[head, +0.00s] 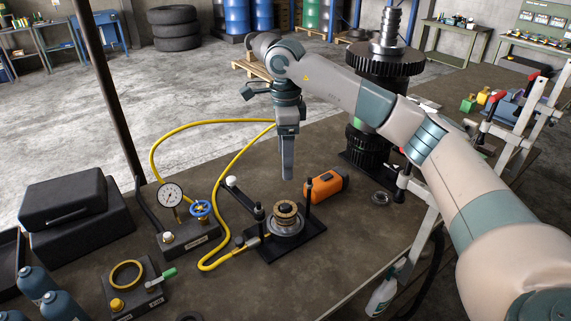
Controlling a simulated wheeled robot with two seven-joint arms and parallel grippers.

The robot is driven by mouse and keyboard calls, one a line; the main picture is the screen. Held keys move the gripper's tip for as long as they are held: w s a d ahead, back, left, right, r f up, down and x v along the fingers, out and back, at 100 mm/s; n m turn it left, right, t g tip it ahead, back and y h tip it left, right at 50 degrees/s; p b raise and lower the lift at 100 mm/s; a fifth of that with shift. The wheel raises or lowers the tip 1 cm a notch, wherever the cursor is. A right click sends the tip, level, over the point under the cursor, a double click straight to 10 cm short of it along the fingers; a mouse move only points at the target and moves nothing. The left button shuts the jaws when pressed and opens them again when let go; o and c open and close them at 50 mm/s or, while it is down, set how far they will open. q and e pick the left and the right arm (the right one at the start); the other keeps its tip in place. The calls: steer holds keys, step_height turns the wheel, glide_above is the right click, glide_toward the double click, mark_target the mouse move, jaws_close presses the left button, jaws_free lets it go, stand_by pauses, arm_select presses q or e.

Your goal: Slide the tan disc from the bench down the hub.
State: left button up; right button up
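The hub (286,220) stands upright on a black base plate (262,250) at the middle of the bench, with tan and dark rings stacked around it. My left gripper is not in view.
A pressure gauge (170,196) with a blue valve and a yellow hose (206,180) is left of the hub. An orange tool (327,185) lies close behind it at right. Black cases (72,210) and a tall gear stack (384,60) stand farther out. The bench front middle is mostly clear.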

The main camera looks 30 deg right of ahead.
steer(key=shift+r, duration=0.8)
steer(key=shift+r, duration=0.1)
step_height(320, 180, up, 7)
steer(key=p, duration=0.3)
steer(key=shift+s+f, duration=0.1)
steer(key=shift+f, duration=0.15)
stand_by(0.6)
